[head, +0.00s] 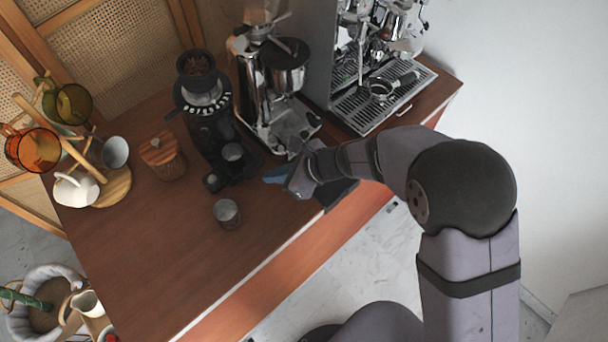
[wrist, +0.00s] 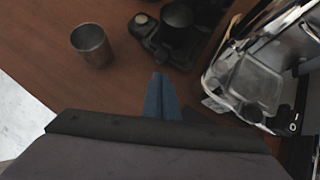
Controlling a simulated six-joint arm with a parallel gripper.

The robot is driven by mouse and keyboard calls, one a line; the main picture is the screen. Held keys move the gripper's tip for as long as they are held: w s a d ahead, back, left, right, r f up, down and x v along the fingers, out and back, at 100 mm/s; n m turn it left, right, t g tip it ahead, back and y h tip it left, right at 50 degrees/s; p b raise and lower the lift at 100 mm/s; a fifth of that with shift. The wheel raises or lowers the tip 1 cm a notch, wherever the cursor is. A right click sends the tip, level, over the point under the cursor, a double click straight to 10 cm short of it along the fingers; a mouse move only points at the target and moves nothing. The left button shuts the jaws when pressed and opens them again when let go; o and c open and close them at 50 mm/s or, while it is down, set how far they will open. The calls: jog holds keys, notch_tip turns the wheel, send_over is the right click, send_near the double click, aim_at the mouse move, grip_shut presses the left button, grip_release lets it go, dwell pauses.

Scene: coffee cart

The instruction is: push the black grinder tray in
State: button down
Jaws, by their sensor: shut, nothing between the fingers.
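The black grinder (head: 208,122) stands on the wooden counter left of the chrome grinder. A dark cup (head: 232,153) sits low at its front; it also shows in the wrist view (wrist: 178,16). The black tray part at its base (wrist: 160,48) reaches forward under the cup, with a small round piece (head: 212,182) at its front left corner. How far the tray stands out is hard to tell. My gripper (head: 268,179) is low over the counter, right of the tray. Its blue fingers (wrist: 163,85) are together and empty, pointing toward the grinder base with a small gap.
A metal cup (head: 227,213) stands in front of the black grinder. The chrome grinder (head: 275,95) is close behind my gripper, and the espresso machine (head: 375,60) is farther right. A wooden-lidded jar (head: 163,157) and mug rack (head: 85,160) stand left. The front left counter is clear.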

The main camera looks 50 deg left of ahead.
jog(key=shift+w+d, duration=0.5)
jog(key=shift+d, duration=0.4)
jog(key=b+v, duration=0.1)
jog(key=v, duration=0.8)
jog(key=shift+d+r+b, duration=0.2)
jog(key=shift+r+b, duration=0.1)
jog(key=shift+r, duration=0.05)
